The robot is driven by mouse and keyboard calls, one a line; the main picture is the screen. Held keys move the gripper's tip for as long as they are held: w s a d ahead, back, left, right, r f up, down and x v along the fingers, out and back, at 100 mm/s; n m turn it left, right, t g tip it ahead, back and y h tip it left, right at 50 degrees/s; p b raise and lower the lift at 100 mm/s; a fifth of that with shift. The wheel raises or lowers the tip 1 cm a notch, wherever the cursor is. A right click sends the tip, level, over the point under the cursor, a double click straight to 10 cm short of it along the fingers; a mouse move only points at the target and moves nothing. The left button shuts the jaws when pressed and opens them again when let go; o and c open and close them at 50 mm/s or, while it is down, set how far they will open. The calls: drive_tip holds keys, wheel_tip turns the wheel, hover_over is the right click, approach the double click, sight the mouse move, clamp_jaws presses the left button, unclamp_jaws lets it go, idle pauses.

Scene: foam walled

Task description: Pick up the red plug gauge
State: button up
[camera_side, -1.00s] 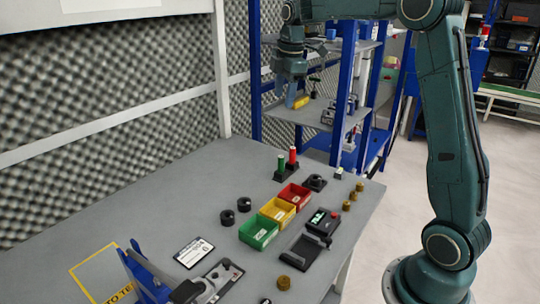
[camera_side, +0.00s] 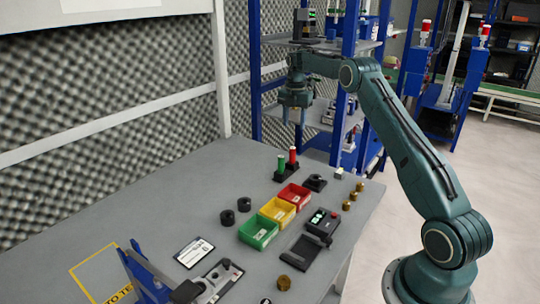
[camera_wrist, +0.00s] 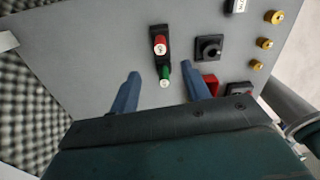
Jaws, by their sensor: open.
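The red plug gauge (camera_side: 293,156) stands upright in a black holder (camera_side: 286,174) at the back of the table, beside a green plug gauge (camera_side: 281,165). In the wrist view the red gauge (camera_wrist: 160,46) is seen from above, farther out than the green gauge (camera_wrist: 165,79). My gripper (camera_side: 294,122) is open, points down and is empty above the holder. In the wrist view its two blue fingers (camera_wrist: 160,84) lie to either side of the green gauge's place, and the red gauge shows beyond the fingertips.
A black square block (camera_side: 316,183) and several brass pieces (camera_side: 354,192) lie to the right. Red (camera_side: 293,196), yellow (camera_side: 277,211) and green (camera_side: 258,232) bins stand in front. A foam wall (camera_side: 110,90) borders the table's left.

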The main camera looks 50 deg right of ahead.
sight(293, 148)
drive_tip(key=shift+f, duration=0.15)
drive_tip(key=shift+f, duration=4.2)
drive_tip(key=shift+a+f, duration=0.1)
drive_tip(key=shift+f, duration=2.5)
clamp_jaws()
drive_tip(key=shift+r, duration=0.2)
wheel_tip(293, 148, up, 20)
drive_tip(key=shift+f, duration=0.15)
